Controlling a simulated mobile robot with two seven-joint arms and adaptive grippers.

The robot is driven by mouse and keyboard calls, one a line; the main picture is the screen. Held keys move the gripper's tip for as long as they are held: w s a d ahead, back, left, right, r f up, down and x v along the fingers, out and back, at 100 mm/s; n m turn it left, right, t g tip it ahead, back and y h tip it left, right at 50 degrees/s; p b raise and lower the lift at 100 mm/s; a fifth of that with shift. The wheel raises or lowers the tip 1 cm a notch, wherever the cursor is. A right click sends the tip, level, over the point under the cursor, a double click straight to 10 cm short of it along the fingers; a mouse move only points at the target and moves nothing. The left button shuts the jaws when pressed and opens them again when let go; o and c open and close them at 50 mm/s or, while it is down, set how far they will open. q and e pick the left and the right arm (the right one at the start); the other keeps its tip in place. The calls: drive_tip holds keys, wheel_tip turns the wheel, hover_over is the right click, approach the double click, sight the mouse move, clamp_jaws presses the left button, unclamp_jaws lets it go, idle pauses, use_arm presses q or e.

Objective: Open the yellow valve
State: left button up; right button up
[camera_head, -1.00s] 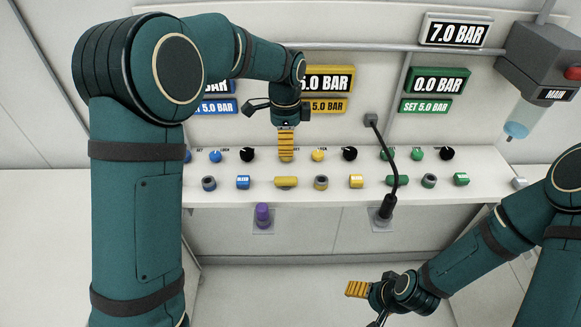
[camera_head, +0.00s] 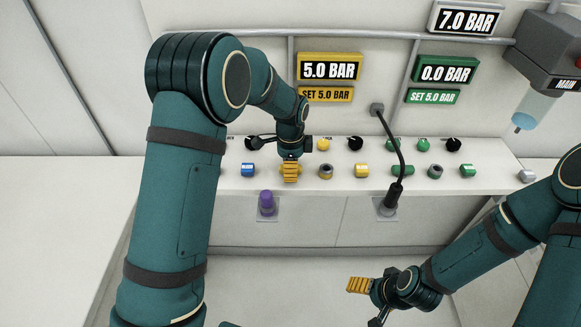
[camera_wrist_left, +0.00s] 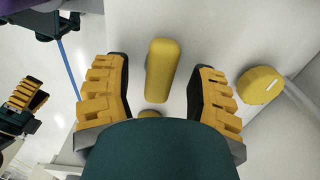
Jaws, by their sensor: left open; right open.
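The yellow valve shows in the left wrist view as a long rounded yellow handle (camera_wrist_left: 163,70). It lies between the two spread yellow fingers of my left gripper (camera_wrist_left: 160,93), with gaps on both sides. In the head view my left gripper (camera_head: 290,172) is low over the panel's front row and covers the valve. It is open. My right gripper (camera_head: 359,286) is open and empty in front of the panel, far from the valve.
A grey-and-yellow knob (camera_head: 326,171) and a yellow labelled button (camera_head: 361,170) stand right of my left gripper. A blue button (camera_head: 248,170) is left of it. A black cable (camera_head: 397,150) hangs to a plug (camera_head: 390,203). A purple plug (camera_head: 267,203) sits on the front face.

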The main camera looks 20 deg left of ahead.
use_arm(q)
clamp_jaws()
drive_tip(key=shift+n, duration=0.4)
drive_tip(key=n, duration=0.3)
drive_tip(key=shift+s+n+p, duration=0.1)
drive_tip(key=shift+n+p, duration=0.2)
drive_tip(key=shift+p, duration=0.05)
drive_tip(key=n, duration=0.4)
drive_tip(key=shift+n+p, duration=0.3)
drive_tip(key=n, duration=0.4)
drive_tip(key=shift+f+n+p, duration=0.1)
drive_tip(key=shift+n+p, duration=0.2)
drive_tip(key=shift+p, duration=0.05)
drive_tip(key=shift+n+p, duration=0.35)
drive_tip(key=shift+n, duration=1.85)
